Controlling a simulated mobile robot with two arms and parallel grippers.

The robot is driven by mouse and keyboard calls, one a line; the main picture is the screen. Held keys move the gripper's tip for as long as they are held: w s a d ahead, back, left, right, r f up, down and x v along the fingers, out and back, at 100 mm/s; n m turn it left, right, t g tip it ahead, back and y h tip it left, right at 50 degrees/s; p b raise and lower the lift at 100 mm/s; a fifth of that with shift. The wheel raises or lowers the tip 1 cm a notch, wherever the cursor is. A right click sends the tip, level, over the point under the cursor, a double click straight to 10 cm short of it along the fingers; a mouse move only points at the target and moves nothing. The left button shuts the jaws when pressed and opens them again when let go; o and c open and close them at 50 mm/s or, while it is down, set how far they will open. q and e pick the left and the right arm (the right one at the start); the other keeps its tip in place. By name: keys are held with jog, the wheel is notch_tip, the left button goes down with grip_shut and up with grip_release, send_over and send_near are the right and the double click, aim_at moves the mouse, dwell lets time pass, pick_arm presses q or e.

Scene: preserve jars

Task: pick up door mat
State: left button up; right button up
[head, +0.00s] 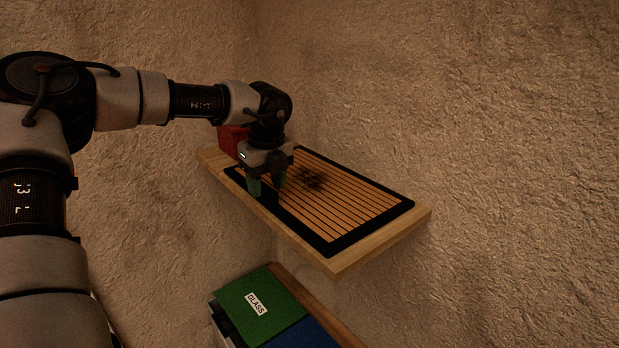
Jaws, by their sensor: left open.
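The door mat (365,205) has brown ribs and a black border. It lies flat on a wooden wall shelf (345,264), with a dark smudge on its ribs. My left gripper (266,187) points down over the mat's left end, its green-tipped fingers apart, with nothing seen between them. The fingertips are at or just above the mat's border; I cannot tell whether they touch it. The gripper and wrist hide the part of the mat behind them. My right gripper is not in view.
A red box (232,139) stands at the shelf's back left, partly behind my wrist. Below the shelf is a bin with a green lid labelled GLASS (262,306) and a blue lid (303,334) beside it. Rough walls close in behind and at the right.

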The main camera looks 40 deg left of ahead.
pick_arm(q)
jog(key=shift+a+f, duration=0.15)
jog(key=shift+f, duration=0.6)
grip_shut()
jog(key=shift+r, duration=0.1)
jog(key=shift+w, duration=0.1)
